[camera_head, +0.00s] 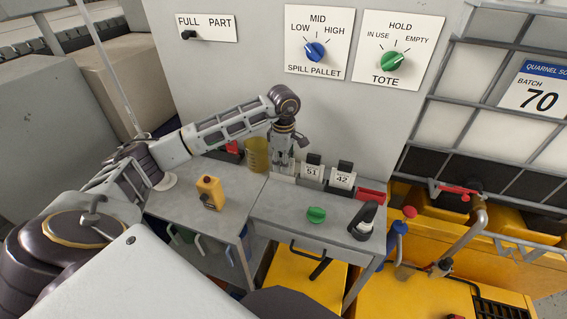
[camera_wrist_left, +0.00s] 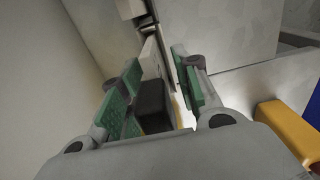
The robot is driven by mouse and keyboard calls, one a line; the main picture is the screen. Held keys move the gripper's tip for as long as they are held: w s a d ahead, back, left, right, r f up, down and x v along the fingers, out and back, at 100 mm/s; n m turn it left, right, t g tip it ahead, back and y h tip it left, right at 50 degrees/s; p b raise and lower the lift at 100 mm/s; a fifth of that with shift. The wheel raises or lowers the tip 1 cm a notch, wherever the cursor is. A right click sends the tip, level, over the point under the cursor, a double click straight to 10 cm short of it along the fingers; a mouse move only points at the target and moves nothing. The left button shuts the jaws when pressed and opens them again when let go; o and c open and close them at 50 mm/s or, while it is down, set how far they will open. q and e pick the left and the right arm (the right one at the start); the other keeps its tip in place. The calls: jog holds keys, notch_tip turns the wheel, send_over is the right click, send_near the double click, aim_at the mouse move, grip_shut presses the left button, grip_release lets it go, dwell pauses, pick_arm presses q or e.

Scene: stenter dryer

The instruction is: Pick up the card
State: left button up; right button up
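Two upright white cards stand at the back of the grey table (camera_head: 285,222) in the head view: one marked 51 (camera_head: 312,172) and one marked 42 (camera_head: 342,180), each with a black piece at its top. My left gripper (camera_head: 283,165) reaches down just left of card 51. In the left wrist view its green-padded fingers (camera_wrist_left: 155,95) are apart. A dark block (camera_wrist_left: 153,103) and a pale upright piece (camera_wrist_left: 150,58) show between or beyond them. I cannot tell whether the fingers touch either one. My right gripper is out of view.
A yellow handheld device (camera_head: 209,192) stands on the left tabletop, near a yellowish clear container (camera_head: 257,154). A green knob (camera_head: 316,214), a black-and-white bottle (camera_head: 363,220) and a red piece (camera_head: 370,193) are to the right. The wall panel (camera_head: 245,95) rises close behind.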

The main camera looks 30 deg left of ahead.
pick_arm(q)
jog(key=shift+c, duration=0.2)
grip_shut()
dwell(0.3)
jog(key=shift+r, duration=0.2)
notch_tip(320, 180, up, 8)
jog(key=shift+b, duration=0.7)
jog(key=shift+r, duration=0.85)
